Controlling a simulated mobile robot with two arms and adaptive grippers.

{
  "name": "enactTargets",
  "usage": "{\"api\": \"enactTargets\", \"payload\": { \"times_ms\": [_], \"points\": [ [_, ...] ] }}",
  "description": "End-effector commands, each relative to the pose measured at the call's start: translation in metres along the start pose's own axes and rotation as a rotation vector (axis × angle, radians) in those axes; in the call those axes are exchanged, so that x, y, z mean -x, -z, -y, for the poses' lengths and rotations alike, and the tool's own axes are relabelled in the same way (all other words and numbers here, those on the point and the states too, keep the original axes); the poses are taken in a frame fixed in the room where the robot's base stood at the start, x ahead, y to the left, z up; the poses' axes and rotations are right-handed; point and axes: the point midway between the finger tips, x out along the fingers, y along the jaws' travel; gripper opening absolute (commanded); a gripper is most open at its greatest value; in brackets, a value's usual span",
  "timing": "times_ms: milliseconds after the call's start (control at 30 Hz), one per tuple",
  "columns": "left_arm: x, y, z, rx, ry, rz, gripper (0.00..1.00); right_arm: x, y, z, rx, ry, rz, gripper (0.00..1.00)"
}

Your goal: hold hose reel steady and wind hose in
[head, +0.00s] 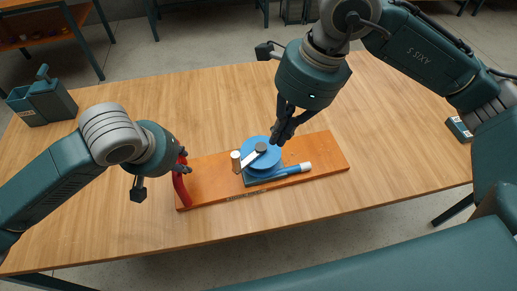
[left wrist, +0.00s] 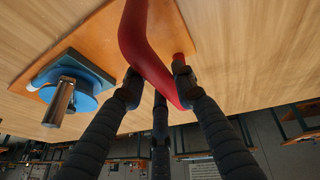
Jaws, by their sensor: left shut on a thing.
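The hose reel is a blue drum (head: 255,165) on an orange-brown board (head: 325,168), with a crank arm (head: 249,159) and an upright pale knob (head: 236,162) at its left. A red handle (head: 181,188) stands at the board's left end. My left gripper (left wrist: 158,82) is shut on the red handle, which runs between its fingers in the left wrist view. My right gripper (head: 282,134) hangs over the far right side of the drum, apart from the knob. Its fingers overlap, so its opening is unclear. A blue hose (head: 285,171) with a white end (head: 305,167) lies along the board's right part.
A dark green box-like tool (head: 43,100) stands at the far left. A small green and white item (head: 459,129) lies at the right edge. The table around the board is clear.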

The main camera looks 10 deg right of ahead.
Motion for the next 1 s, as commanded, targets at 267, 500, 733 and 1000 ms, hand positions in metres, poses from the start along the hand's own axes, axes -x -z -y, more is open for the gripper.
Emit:
{"api": "enactTargets", "payload": {
  "times_ms": [267,500,733,1000],
  "points": [
    [0.002,0.003,-0.001,0.005,-0.005,-0.008,0.49,0.0,0.0,0.0,0.0,0.0,0.0,0.0],
    [0.001,-0.001,0.002,0.001,0.006,0.003,0.49,0.0,0.0,0.0,0.0,0.0,0.0,0.0],
    [0.033,0.001,0.0,0.001,-0.001,-0.004,0.49,0.0,0.0,0.0,0.0,0.0,0.0,0.0],
    [0.091,0.003,-0.001,0.002,-0.004,-0.009,0.49,0.0,0.0,0.0,0.0,0.0,0.0,0.0]
  ]
}}
